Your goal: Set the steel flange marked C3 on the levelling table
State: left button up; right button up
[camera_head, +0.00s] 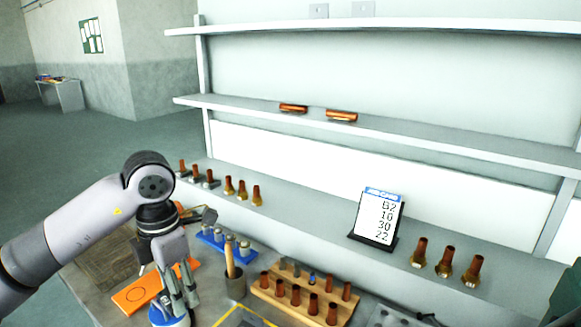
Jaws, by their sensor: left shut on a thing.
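My left gripper (176,297) points down over the bench at the lower left. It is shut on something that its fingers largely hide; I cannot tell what. A blue and white round thing (156,317) shows right below the fingers, cut by the bottom edge; I cannot tell whether they touch it. No mark C3 is readable, and I cannot pick out the steel flange or the levelling table for sure. A sign (379,216) at the back reads B2, 10, 30, 22. My right gripper is not in view.
An orange plate (130,298) with a drawn circle lies beside the gripper. A cup (235,286) with a wooden handle, a wooden rack (262,291) of copper pieces and a blue holder (215,240) stand close to its right. Brass-based copper fittings (446,262) stand along the back ledge.

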pick_arm(q)
jog(key=s+d+f+m, duration=0.2)
jog(key=s+f+m, duration=0.3)
jog(key=m, duration=0.9)
jog(key=s+d+f+m, duration=0.2)
jog(key=s+f+m, duration=0.3)
jog(key=m, duration=0.9)
jog(key=shift+s+d, duration=0.3)
jog(key=shift+s, duration=0.3)
